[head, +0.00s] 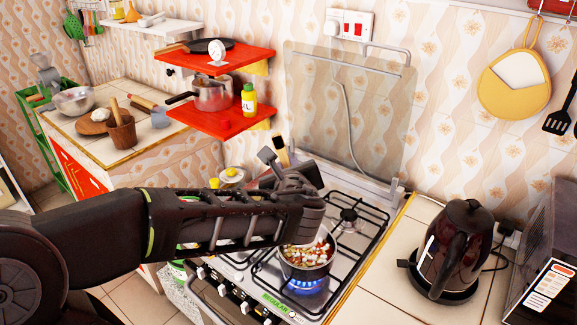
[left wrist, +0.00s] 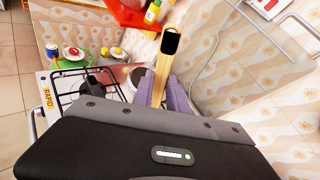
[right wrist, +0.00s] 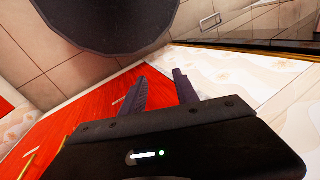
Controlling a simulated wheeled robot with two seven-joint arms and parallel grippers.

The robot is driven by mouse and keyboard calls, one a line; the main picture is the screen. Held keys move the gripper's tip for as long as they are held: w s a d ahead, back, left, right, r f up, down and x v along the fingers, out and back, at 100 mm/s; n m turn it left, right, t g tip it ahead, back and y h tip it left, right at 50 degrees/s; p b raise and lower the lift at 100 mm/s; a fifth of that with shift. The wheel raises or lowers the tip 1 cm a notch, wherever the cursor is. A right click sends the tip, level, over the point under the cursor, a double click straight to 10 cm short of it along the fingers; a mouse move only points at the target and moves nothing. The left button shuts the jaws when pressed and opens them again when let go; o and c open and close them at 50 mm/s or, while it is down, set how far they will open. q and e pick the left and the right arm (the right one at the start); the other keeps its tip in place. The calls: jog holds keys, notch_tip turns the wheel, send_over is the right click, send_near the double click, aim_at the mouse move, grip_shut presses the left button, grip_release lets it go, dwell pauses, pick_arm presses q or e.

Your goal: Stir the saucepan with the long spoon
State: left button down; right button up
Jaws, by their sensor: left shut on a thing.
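The saucepan (head: 308,262) stands on the front right burner of the stove, over a blue flame, with chopped red and white food inside. My left gripper (head: 292,180) is above and behind the saucepan. It is shut on the long spoon, whose pale wooden handle (head: 282,153) with a dark end sticks up above it. The handle (left wrist: 161,80) also rises between the fingers in the left wrist view. The spoon's lower end is hidden, so I cannot tell whether it touches the food. My right gripper (right wrist: 159,88) shows only in its wrist view, open and empty, fingers apart.
A dark kettle (head: 453,250) stands on the counter right of the stove. Red shelves (head: 222,120) hold a pot and a yellow bottle at back left. A glass panel (head: 345,110) rises behind the stove. The right wrist view shows a red surface (right wrist: 90,115).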

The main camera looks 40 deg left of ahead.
notch_tip(320, 180, down, 9)
jog(key=b, duration=0.9)
jog(key=shift+w+a, duration=0.15)
jog(key=shift+w, duration=0.15)
dwell(0.3)
